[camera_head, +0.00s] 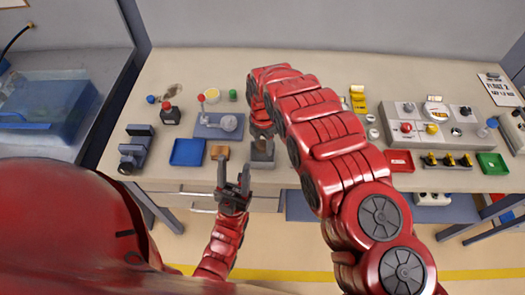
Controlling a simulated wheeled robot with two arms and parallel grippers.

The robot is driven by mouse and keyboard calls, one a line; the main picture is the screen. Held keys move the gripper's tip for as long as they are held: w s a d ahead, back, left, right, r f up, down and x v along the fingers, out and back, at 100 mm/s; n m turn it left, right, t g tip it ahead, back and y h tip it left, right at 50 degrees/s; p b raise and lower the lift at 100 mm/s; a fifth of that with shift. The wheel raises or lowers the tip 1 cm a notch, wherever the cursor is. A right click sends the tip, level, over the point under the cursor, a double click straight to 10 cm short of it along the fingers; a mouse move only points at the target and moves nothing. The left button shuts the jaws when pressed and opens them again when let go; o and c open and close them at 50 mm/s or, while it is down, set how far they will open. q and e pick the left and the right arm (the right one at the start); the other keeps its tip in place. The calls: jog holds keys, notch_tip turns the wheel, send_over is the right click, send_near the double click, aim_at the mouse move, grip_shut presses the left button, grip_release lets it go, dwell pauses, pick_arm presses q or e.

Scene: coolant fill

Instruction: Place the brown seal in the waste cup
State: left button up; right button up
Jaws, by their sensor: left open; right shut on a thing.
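My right gripper (262,141) reaches down over a small grey block (263,158) near the table's front edge. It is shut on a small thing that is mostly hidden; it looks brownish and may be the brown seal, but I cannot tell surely. My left gripper (234,168) is open and empty, fingers up, in front of the table edge. A small orange-brown block (220,152) lies on the table between a blue tray and the grey block. A small pale cup with yellow on it (211,95) stands behind a grey-blue fixture; I cannot tell whether it is the waste cup.
The blue tray (187,152) and the grey-blue fixture (218,125) stand left of my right gripper. A dark red-capped bottle (171,113) is farther left. A control panel (430,124), red tray (399,161) and green tray (492,164) are at right. My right arm hides the middle.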

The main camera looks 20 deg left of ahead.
aim_at(262, 159)
jog(key=shift+s+a+f+p, duration=0.15)
jog(key=shift+f+p, duration=0.15)
jog(key=shift+f, duration=0.5)
jog(key=shift+f+p, duration=0.4)
jog(key=shift+f, duration=1)
jog(key=shift+f, duration=0.2)
jog(key=o, duration=0.8)
jog(key=shift+c, duration=0.2)
